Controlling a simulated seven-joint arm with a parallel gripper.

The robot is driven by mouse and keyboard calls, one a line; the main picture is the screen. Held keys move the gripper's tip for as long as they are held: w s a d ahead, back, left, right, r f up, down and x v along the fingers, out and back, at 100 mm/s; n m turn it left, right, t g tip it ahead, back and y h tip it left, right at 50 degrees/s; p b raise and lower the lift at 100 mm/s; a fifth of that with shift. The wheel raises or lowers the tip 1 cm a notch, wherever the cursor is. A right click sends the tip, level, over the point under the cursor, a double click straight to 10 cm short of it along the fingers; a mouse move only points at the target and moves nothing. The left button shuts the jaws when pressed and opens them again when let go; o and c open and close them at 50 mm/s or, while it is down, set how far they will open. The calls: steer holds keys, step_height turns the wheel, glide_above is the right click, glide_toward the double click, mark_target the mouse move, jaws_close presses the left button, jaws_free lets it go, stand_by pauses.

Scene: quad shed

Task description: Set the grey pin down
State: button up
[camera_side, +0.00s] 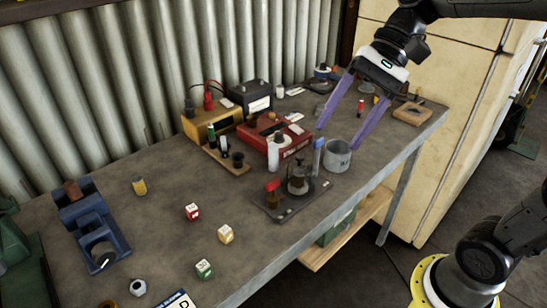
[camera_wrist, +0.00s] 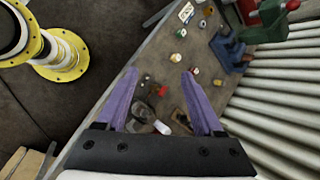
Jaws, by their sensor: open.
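My gripper (camera_side: 340,134) is open, its two purple fingers spread wide and pointing down over the right part of the bench. In the wrist view my gripper (camera_wrist: 160,74) shows nothing held between the fingers. I cannot pick out a grey pin for certain in either view. In the side view the fingertips appear just above and behind a grey metal cup (camera_side: 337,158); whether they touch it I cannot tell. A slim blue-grey upright piece (camera_side: 318,157) stands just left of the cup.
A dark tray (camera_side: 268,211) holds a red-topped piece and a dark round fixture. A red box (camera_side: 290,150) and a yellow box (camera_side: 205,118) stand behind. Small dice, including a red one (camera_side: 193,212), lie nearer. A blue vice-like tool (camera_side: 88,222) sits at left. Bare bench lies between.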

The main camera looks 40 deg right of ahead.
steer(key=w+d+f+m+y, duration=0.1)
steer(key=w+d+m+y, duration=0.25)
steer(key=w, duration=0.75)
steer(key=w+d+f+m+y, duration=0.3)
steer(key=w+d+f+m, duration=0.2)
steer(key=w+d+f, duration=0.3)
steer(key=m+t, duration=0.1)
steer(key=m, duration=0.1)
glide_toward(273, 157)
steer(key=shift+y, duration=0.45)
steer(key=x, duration=0.4)
steer(key=w+x, duration=0.1)
steer(key=x, duration=0.2)
steer(key=r+x, duration=0.1)
steer(key=x, duration=0.3)
steer(key=shift+w+a, duration=0.2)
steer(key=shift+a, duration=0.15)
steer(key=shift+r, duration=0.1)
jaws_close()
steer(key=shift+r, duration=0.1)
